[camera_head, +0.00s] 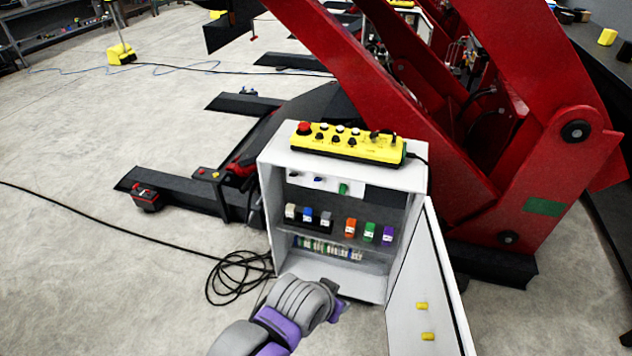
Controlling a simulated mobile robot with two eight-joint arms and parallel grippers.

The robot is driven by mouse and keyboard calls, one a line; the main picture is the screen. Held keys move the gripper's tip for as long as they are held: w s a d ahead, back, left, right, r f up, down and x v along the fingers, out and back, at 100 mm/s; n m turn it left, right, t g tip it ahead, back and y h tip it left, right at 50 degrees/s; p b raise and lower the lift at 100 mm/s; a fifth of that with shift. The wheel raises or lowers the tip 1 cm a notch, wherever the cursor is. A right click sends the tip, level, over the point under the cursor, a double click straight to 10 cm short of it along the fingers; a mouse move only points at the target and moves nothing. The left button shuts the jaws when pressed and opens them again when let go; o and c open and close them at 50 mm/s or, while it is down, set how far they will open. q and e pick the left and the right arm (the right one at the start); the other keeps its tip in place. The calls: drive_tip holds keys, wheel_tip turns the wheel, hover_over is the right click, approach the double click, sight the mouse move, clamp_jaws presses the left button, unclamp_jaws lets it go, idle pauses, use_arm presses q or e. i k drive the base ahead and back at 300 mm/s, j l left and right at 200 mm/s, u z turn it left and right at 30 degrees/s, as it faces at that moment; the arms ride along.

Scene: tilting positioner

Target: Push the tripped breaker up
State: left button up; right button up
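The breakers stand inside the open white electrical cabinet (276,218). Its middle row has a white-topped breaker (290,211), a blue one (307,215), a grey one (325,219), an orange one (350,228), a green one (369,232) and a purple one (387,236). The levers are too small to tell which one is tripped. My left gripper (338,309) is low in front of the cabinet's bottom edge, below the breakers and apart from them. Its fingers are mostly hidden behind the grey and purple wrist. My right gripper is out of view.
The cabinet door (425,285) is swung open to the right, with two yellow handles. A yellow control box (347,145) with a red button sits on top. A red positioner frame (540,130) stands behind. A black cable coil (238,278) lies at left on open floor.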

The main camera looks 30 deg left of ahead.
sight(342, 186)
drive_tip(key=u, duration=0.95)
drive_tip(key=k+l+u, duration=0.1)
drive_tip(key=k+l, duration=0.1)
drive_tip(key=l, duration=0.1)
